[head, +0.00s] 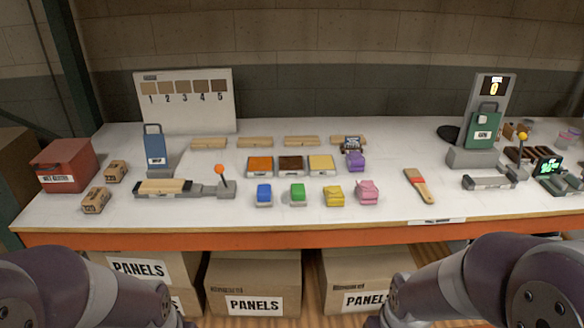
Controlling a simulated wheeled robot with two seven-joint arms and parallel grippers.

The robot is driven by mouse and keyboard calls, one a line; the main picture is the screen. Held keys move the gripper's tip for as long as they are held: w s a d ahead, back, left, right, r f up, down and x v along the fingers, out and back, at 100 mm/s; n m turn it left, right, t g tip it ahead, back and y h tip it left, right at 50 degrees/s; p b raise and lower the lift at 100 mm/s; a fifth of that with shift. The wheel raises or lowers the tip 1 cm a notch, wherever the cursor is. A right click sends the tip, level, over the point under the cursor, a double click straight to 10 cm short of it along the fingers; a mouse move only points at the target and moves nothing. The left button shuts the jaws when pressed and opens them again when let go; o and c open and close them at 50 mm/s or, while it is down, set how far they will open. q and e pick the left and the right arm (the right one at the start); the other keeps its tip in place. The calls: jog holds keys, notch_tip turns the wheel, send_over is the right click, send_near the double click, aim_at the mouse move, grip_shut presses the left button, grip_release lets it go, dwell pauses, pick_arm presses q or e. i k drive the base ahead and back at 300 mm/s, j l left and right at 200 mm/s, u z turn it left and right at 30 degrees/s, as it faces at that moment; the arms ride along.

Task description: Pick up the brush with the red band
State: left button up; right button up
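The brush with the red band (418,185) lies flat on the white table, right of centre and near the front edge. My two arms show at the bottom left and bottom right corners, below the table's front edge. Both grippers are outside the picture.
A pink block (368,192) and a yellow block (334,196) stand left of the brush. A grey lever device (486,182) stands to its right. A label (437,221) is on the table's front edge. The table behind the brush is clear.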

aim_at(417, 180)
jog(key=i+l+u, duration=0.2)
jog(key=l, duration=0.35)
jog(key=i+l+u, duration=0.2)
jog(key=l, duration=0.35)
jog(key=i+l+u, duration=0.25)
jog(key=l, duration=0.35)
jog(key=l+u, duration=0.2)
jog(key=l, duration=0.4)
jog(key=i+l+u, duration=0.2)
jog(key=l, duration=0.45)
jog(key=k+j, duration=0.05)
